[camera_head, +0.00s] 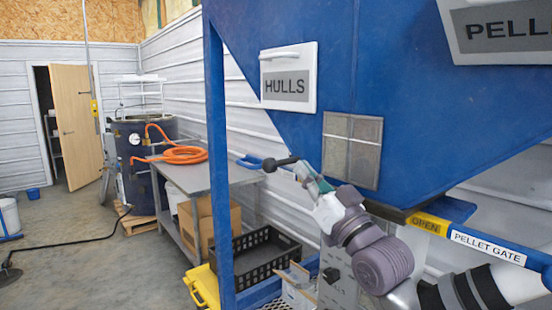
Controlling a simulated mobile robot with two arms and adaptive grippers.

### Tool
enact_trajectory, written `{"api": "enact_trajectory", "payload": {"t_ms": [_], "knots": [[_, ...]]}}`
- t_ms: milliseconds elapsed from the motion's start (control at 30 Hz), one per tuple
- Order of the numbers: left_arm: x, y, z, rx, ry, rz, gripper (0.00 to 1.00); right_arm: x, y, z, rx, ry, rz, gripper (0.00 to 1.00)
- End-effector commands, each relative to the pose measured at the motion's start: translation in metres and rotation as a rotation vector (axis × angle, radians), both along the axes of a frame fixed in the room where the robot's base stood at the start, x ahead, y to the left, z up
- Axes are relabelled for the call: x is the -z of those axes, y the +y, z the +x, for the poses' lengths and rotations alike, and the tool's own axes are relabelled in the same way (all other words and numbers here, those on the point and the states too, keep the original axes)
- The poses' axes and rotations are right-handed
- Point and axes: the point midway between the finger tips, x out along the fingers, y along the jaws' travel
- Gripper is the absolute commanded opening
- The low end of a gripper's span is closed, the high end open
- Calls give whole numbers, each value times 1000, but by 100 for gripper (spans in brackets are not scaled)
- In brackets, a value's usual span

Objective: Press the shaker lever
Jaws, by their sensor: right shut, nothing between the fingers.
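The blue hopper (405,95) fills the upper right, with a HULLS label plate (289,78) on its face. My left gripper is not in view.
A blue hopper leg (217,150) stands left of the gripper. A pellet gate bar (487,247) runs at the lower right. A metal table (176,178) with an orange hose (184,155) and a black crate (262,268) lie left. Open floor (70,235) is at far left.

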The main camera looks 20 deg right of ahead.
Motion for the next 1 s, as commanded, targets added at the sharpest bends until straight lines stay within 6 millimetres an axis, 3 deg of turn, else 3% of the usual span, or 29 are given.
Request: {"api": "enact_trajectory", "payload": {"t_ms": [467, 900, 967, 1000], "knots": [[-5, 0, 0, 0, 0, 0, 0, -8, 1, 5, -1, -8, 4, 0], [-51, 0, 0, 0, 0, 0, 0, -52, 21, 77, -2, -8, 4, 0], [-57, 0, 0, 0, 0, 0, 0, -57, 24, 87, -2, -6, 3, 0], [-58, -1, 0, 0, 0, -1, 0, -45, 25, 88, -2, -1, 2, 0]]}}
